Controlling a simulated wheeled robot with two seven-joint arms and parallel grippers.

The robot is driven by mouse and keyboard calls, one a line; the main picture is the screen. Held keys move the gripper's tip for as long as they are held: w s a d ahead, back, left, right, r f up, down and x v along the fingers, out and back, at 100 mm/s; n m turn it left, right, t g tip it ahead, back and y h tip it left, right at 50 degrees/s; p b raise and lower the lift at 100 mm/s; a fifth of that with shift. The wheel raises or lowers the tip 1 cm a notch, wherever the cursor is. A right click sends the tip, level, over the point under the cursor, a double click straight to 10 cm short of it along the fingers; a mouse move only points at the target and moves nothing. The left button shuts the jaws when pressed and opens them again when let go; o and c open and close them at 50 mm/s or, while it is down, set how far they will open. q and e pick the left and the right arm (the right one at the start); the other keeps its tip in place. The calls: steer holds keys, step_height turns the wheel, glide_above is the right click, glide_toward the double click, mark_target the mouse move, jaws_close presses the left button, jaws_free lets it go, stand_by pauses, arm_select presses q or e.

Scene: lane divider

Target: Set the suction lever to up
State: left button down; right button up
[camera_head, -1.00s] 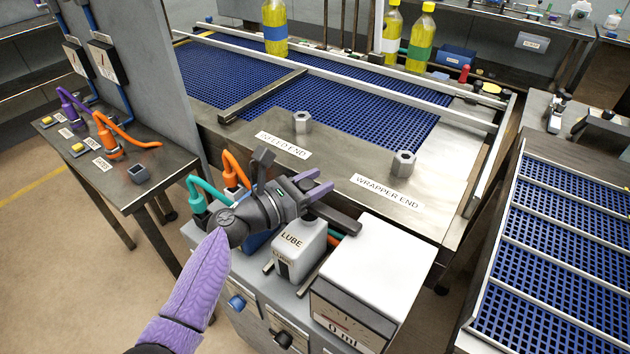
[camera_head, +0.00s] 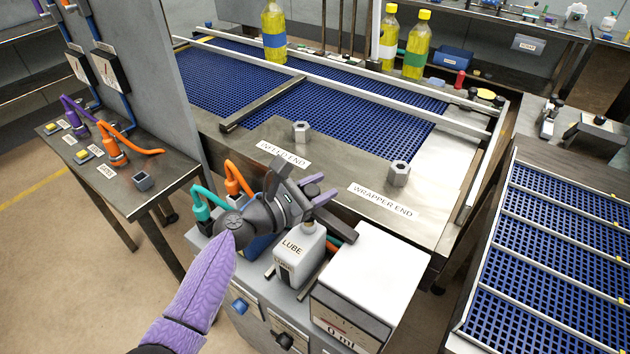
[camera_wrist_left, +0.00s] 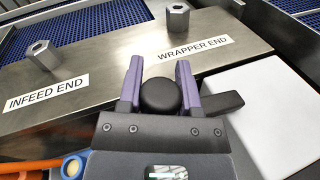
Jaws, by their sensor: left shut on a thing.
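My left gripper (camera_head: 316,189) reaches in from the lower left over the grey machine box. In the left wrist view its two purple fingers (camera_wrist_left: 159,82) stand on either side of a round black knob (camera_wrist_left: 160,97) and are shut on it. In the head view the knob is hidden by the gripper. A dark bar (camera_wrist_left: 223,104) sticks out to the right beside the fingers; it also shows in the head view (camera_head: 341,228). I cannot read a suction label or tell the lever's setting. My right gripper is not in view.
A white LUBE bottle (camera_head: 290,250) stands close below the gripper, beside a white-topped gauge box (camera_head: 372,262). Teal (camera_head: 201,208) and orange (camera_head: 232,178) plugs stand to its left. Behind are two hex posts (camera_head: 301,131) (camera_head: 398,173) and a blue conveyor (camera_head: 340,110).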

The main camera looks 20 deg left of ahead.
arm_select(q)
steer(key=s+d+r+m+y+p, duration=0.3)
steer(key=d+m+p, duration=0.6)
steer(key=p, duration=0.4)
steer(key=shift+s+d+r+y, duration=0.15)
steer(key=shift+s+r+y, duration=0.1)
steer(key=shift+r+y, duration=0.35)
steer(key=shift+s+d+f, duration=0.1)
steer(key=shift+d, duration=0.2)
steer(key=shift+f, duration=0.1)
steer(key=shift+c, duration=1.4)
jaws_free()
steer(key=shift+d, duration=0.15)
steer(key=shift+p, duration=0.3)
